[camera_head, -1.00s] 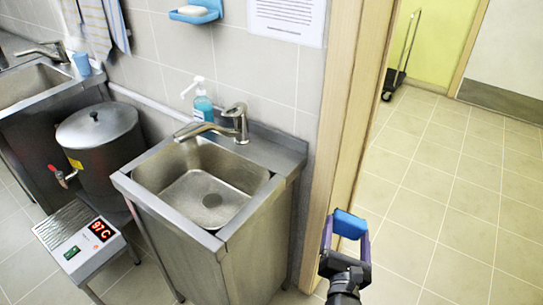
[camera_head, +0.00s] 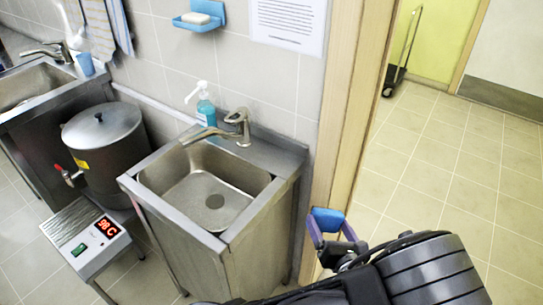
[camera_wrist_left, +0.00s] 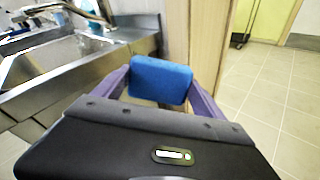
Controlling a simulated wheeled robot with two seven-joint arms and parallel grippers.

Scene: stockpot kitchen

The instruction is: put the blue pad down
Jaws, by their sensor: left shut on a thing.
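The blue pad (camera_head: 328,219) is held between the fingers of my left gripper (camera_head: 327,228), in front of the wooden door frame and to the right of the sink cabinet. In the left wrist view the blue pad (camera_wrist_left: 160,80) sits between the two purple fingers, which press on its left and right sides. The pad is in the air and I see nothing under it. My left gripper (camera_wrist_left: 160,88) is shut on it. My right gripper is not in view.
The steel sink (camera_head: 205,190) with its tap (camera_head: 238,125) and a soap bottle (camera_head: 205,108) stands left of the gripper. A stockpot (camera_head: 103,145) stands further left, near a hot plate reading 98 C (camera_head: 85,240). The door frame (camera_head: 352,110) is close; tiled floor (camera_head: 440,165) lies open to the right.

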